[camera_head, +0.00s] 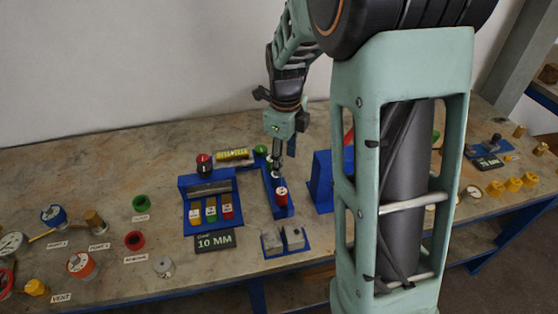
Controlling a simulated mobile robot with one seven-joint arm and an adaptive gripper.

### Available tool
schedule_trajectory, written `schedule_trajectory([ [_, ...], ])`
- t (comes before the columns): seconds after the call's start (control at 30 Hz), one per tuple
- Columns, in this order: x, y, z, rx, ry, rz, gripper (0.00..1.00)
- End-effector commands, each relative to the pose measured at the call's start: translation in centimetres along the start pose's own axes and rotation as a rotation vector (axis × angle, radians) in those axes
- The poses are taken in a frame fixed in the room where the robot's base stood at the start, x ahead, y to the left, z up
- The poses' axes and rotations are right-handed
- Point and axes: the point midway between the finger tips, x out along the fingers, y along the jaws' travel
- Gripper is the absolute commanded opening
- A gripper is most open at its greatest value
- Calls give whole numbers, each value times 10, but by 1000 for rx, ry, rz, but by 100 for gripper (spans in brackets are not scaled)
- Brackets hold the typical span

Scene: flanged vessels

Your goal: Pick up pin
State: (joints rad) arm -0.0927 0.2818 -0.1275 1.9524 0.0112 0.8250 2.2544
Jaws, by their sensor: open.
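My gripper (276,172) points down over a narrow blue holder (271,210) at the middle of the bench. It is open, but the fingers are small and dark here. A small red-topped piece (281,195) stands in the near part of this holder, just in front of the fingertips. A slim metallic piece seems to lie at the fingertips. I cannot tell it from the fingers, nor whether they touch it. No piece is clearly marked as the pin.
A blue stand (207,184) with coloured labelled pieces and a "10 MM" sign (215,240) is left of the holder. A blue tray with grey blocks (284,240) lies in front. A blue block (320,182) is right. My arm hides much of the right bench.

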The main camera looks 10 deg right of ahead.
Motion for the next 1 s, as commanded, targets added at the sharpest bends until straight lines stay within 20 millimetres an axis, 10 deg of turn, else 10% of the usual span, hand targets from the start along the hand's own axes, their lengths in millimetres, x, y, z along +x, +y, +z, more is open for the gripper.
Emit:
schedule_trajectory([
  [0.17,17,30,-7,69,40,92,45],
  [1.0,115,36,-8,67,36,87,45],
])
